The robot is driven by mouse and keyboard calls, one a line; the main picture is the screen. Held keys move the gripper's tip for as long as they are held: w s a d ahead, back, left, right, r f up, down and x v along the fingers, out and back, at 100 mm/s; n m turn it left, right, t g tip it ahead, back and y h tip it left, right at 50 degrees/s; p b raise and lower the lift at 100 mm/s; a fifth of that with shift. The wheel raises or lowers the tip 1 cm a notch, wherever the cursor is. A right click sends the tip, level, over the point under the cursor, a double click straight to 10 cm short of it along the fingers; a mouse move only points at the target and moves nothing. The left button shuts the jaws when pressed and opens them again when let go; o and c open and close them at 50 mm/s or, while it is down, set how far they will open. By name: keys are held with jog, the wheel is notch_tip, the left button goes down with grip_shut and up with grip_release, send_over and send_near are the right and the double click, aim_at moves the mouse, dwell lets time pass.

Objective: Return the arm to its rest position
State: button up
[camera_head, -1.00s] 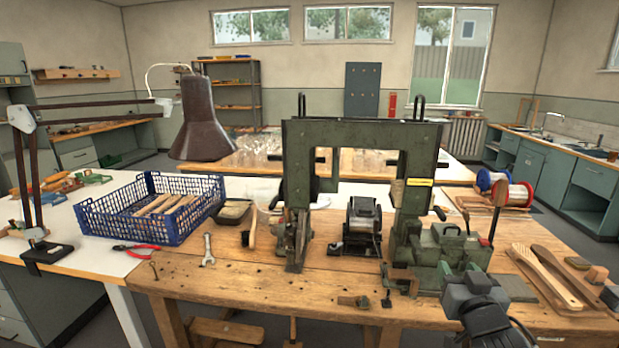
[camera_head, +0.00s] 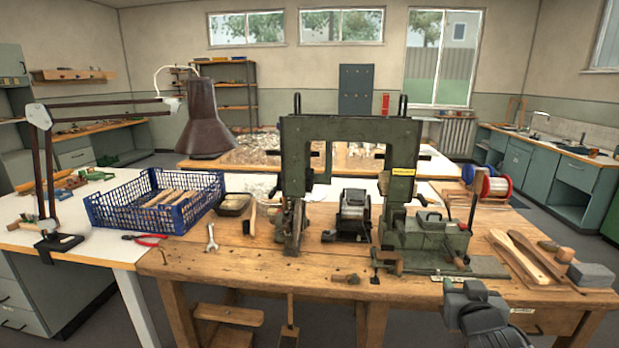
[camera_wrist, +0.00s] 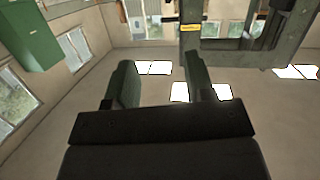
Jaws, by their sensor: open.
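My gripper (camera_wrist: 158,62) shows in the wrist view with its two dark green fingers spread apart and nothing between them. In the head view, grey and black parts of my arm (camera_head: 474,308) stand low at the right, in front of the workbench's front edge. The fingers cannot be made out there. In the wrist view, the green machine frame (camera_wrist: 222,48) with a yellow label crosses the upper right, beyond the fingers.
The wooden workbench (camera_head: 225,268) carries the green machine (camera_head: 340,130), a wrench (camera_head: 211,238) and wooden paddles (camera_head: 520,255). A blue crate (camera_head: 150,222) with wooden handles stands at left beside a lamp (camera_head: 205,125). A grey block (camera_head: 591,275) lies near the right end.

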jog(key=s+f+m+g+p, duration=0.1)
jog(key=s+f+g+p, duration=0.1)
jog(key=s+f+g, duration=0.4)
jog(key=s+a+r+n+g+y+p, duration=0.1)
jog(key=s+a+r+g+y+p, duration=0.1)
jog(key=a, duration=0.5)
jog(key=s+a+r+n+g+y+p, duration=0.2)
jog(key=s+a+g+p, duration=0.1)
jog(key=a, duration=0.4)
jog(key=shift+a+r, duration=0.35)
jog(key=shift+r, duration=0.05)
jog(key=shift+w, duration=0.1)
jog(key=shift+c, duration=0.6)
jog(key=shift+d, duration=0.15)
